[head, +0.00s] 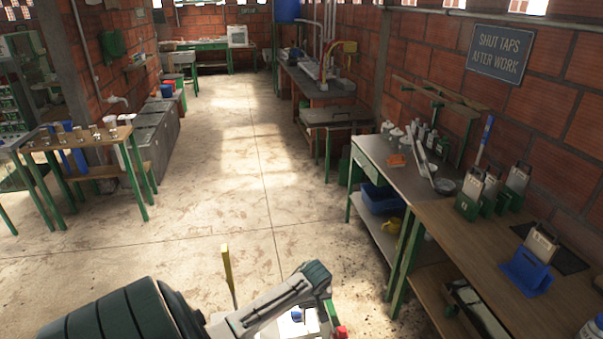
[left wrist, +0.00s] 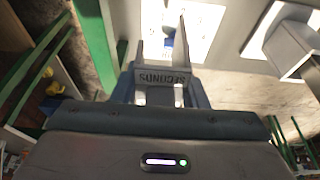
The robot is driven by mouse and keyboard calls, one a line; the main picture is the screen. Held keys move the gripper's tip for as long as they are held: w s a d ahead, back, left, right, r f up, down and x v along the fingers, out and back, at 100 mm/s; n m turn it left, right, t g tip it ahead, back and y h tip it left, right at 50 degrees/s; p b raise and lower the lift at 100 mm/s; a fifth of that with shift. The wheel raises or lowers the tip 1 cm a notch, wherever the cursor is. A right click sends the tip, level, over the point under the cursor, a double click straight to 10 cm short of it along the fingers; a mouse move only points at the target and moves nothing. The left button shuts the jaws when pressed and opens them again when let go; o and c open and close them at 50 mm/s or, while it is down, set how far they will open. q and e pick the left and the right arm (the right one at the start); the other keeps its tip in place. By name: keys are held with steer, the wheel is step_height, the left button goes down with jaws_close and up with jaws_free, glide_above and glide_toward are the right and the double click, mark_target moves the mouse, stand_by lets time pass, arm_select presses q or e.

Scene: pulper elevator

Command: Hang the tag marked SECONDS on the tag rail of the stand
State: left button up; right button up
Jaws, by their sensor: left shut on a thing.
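I cannot make out the tag rail or the stand for certain in either view. My right gripper is not in view.
A wooden bench (head: 475,258) at the right carries metal-topped boxes and a blue holder (head: 527,271). A grey-topped table (head: 398,176) stands behind it. A yellow post (head: 228,275) rises beside my left arm. The floor (head: 225,160) is clear ahead.

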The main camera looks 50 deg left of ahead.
mark_target(330, 305)
arm_select(q)
steer(key=shift+w+d, duration=0.55)
steer(key=shift+w, duration=0.45)
steer(key=shift+w+d, duration=0.5)
steer(key=shift+w, duration=0.5)
steer(key=shift+w+d, duration=0.55)
steer(key=shift+w, duration=0.45)
steer(key=shift+f+b, duration=0.5)
steer(key=shift+f, duration=1.45)
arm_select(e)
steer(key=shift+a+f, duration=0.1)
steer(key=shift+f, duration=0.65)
arm_select(q)
steer(key=o, duration=1.1)
steer(key=shift+c, duration=0.2)
